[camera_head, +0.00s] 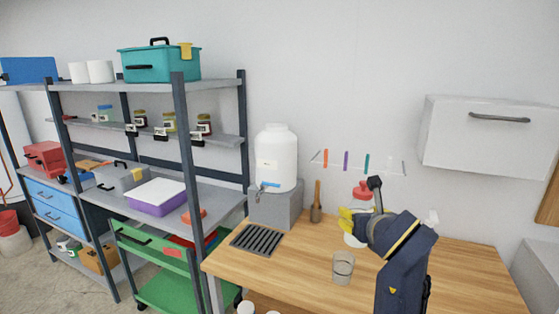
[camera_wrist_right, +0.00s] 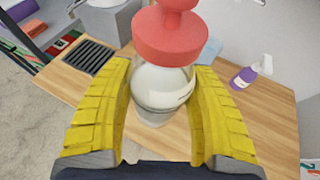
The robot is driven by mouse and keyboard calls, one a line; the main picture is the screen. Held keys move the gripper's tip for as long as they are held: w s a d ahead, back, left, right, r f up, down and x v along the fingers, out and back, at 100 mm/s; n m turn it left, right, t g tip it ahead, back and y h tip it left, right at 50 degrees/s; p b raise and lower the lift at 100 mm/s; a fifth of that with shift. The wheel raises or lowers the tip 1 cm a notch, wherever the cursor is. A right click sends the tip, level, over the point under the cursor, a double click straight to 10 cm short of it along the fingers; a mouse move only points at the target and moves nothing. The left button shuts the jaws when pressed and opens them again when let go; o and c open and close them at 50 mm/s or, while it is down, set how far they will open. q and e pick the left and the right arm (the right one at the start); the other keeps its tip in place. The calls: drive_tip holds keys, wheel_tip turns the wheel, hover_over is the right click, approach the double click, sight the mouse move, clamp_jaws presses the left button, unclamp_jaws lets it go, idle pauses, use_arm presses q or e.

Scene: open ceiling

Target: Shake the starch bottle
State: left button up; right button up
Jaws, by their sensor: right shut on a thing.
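The bottle (camera_head: 353,240) has a pale body and a red top, and it stands roughly upright at the wooden table. My right gripper (camera_head: 350,220) is shut on its body from the right, with yellow fingers on either side. In the right wrist view the red top (camera_wrist_right: 170,38) rises above the fingers, and the pale bottle body (camera_wrist_right: 162,88) sits between the two yellow fingers (camera_wrist_right: 163,75). I cannot tell whether its base touches the table. A label is only partly visible. My left gripper is not in view.
A clear glass (camera_head: 343,267) stands on the wooden table (camera_head: 300,262) in front of the bottle. A white dispenser (camera_head: 276,158) on a grey block, a drain grate (camera_head: 257,240) and a wooden-handled tool (camera_head: 316,202) are to the left. A purple spray bottle (camera_wrist_right: 246,76) stands to the right.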

sight(364, 207)
wheel_tip(364, 207, down, 2)
drive_tip(key=shift+f, duration=0.25)
wheel_tip(364, 207, up, 6)
drive_tip(key=shift+d+r, duration=0.1)
drive_tip(key=shift+f, duration=0.25)
wheel_tip(364, 207, down, 6)
drive_tip(key=shift+r, duration=0.2)
